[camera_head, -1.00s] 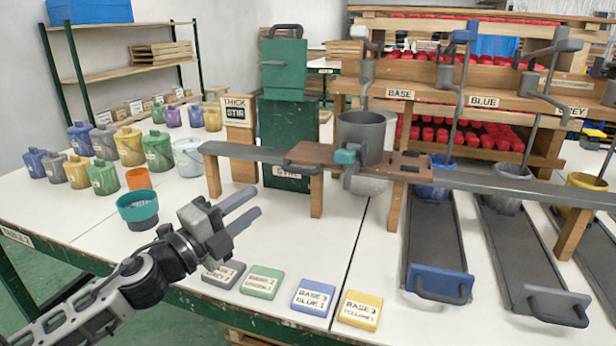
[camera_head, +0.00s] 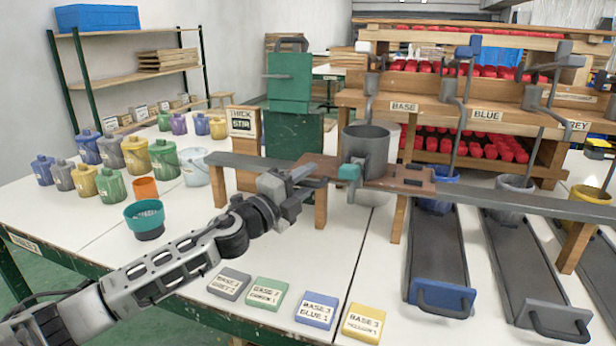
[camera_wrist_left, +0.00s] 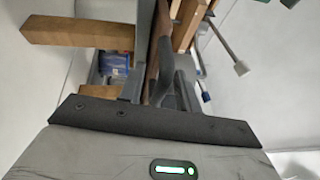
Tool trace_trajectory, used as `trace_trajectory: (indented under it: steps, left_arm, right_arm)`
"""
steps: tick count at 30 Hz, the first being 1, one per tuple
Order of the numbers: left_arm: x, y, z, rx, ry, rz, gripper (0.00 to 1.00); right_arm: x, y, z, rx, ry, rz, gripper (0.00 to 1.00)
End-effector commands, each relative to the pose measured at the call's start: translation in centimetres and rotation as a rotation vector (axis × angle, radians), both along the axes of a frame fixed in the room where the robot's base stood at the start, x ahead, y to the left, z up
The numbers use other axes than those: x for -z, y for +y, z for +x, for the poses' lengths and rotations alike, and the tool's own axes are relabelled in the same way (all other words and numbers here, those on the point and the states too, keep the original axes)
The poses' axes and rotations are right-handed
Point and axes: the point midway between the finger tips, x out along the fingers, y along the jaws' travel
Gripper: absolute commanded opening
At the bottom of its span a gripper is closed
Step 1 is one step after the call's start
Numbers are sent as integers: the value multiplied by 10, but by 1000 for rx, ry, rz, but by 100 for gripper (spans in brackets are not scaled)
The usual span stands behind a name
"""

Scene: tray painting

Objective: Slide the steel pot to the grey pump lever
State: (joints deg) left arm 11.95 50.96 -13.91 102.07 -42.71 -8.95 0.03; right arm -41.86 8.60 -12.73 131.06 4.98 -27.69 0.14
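The steel pot (camera_head: 366,150) stands upright on a brown sliding board (camera_head: 408,178) on the grey rail (camera_head: 475,184), by the BASE sign. A teal block (camera_head: 348,172) is at its front. My left gripper (camera_head: 306,187) is at the board's left end, where its dark handle is, left of the pot. In the left wrist view the fingers (camera_wrist_left: 160,85) lie beside a dark bar and a brown edge; whether they grip it is unclear. The grey pump lever (camera_head: 568,46) is at the upper right, above the GREY sign (camera_head: 573,125). My right gripper is not in view.
Wooden posts (camera_head: 398,218) hold up the rail. Long trays (camera_head: 438,255) run below it at the right. A teal cup (camera_head: 144,214) and several lidded pots (camera_head: 110,184) stand left. Colored tiles (camera_head: 316,310) lie in front. The rail's top right of the board looks clear.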

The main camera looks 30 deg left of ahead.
Motion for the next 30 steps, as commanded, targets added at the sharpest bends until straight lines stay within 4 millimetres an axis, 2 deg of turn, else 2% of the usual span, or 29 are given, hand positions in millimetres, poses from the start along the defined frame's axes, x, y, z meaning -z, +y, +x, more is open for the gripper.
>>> trace_trajectory:
  steps: [4, 12, 15, 16, 25, 30]
  left_arm:
    - [-1, -1, 6, 1, 0, 1, 33]
    - [-1, -2, 7, 1, 1, 1, 33]
    - [-1, -2, 7, 1, 0, 0, 6]
    - [-1, -2, 7, 1, 0, 1, 0]
    - [-5, -6, 7, -2, -5, 0, 0]
    - [-8, -24, 9, -12, -7, -3, 0]
  right_arm:
    - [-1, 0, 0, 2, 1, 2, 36]
    - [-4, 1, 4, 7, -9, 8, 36]
    - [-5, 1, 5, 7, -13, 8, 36]
    - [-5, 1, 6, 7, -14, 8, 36]
    - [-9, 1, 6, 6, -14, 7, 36]
    - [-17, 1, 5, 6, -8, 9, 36]
